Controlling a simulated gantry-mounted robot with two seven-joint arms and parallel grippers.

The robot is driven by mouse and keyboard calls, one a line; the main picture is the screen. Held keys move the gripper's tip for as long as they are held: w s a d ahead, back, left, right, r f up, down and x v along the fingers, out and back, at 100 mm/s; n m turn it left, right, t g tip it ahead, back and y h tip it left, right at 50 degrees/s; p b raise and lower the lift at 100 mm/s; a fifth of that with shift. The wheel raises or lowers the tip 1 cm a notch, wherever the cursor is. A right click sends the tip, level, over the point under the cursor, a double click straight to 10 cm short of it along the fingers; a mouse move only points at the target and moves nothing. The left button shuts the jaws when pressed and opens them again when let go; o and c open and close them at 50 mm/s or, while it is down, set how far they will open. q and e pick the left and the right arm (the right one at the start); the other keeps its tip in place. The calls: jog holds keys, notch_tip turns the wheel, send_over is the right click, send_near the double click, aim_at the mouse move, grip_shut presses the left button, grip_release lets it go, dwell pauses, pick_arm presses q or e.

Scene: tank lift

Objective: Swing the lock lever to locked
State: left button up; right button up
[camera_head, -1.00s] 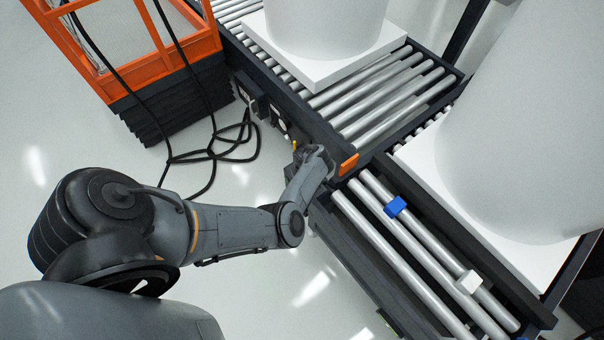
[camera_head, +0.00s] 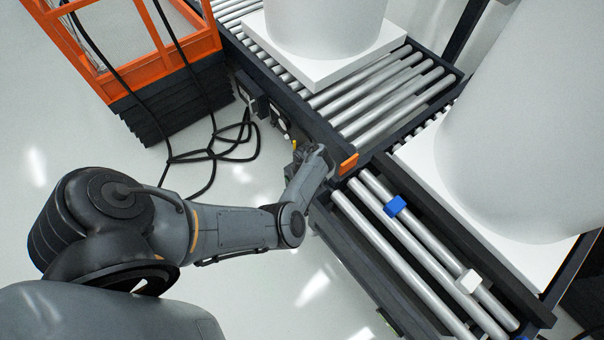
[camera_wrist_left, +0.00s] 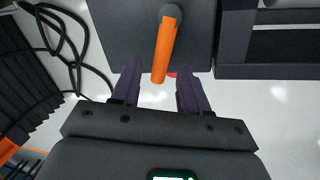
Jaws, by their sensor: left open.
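The lock lever (camera_wrist_left: 166,48) is an orange bar on a dark pivot, in the upper middle of the left wrist view. It hangs down from the pivot, tilted slightly. My left gripper (camera_wrist_left: 158,76) is open, with one dark finger on each side of the lever's free end. I see gaps on both sides and no clear contact. In the head view my left gripper (camera_head: 308,153) is beside the conveyor frame, and its fingers are hard to make out. An orange piece (camera_head: 348,163) shows just right of it; I cannot tell whether it is the lever.
A roller conveyor (camera_head: 390,112) carries a white tank (camera_head: 325,25) on a white base. A second roller section (camera_head: 385,255) with a blue block (camera_head: 396,207) lies in front. Another large tank (camera_head: 520,130) stands right. Black cables (camera_head: 215,150) lie on the floor by the orange-framed lift (camera_head: 150,70).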

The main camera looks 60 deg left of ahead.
pick_arm(q)
notch_tip(320, 180, up, 10)
jog(key=d+p, duration=0.2)
jog(key=p, duration=0.2)
jog(key=shift+s, duration=0.2)
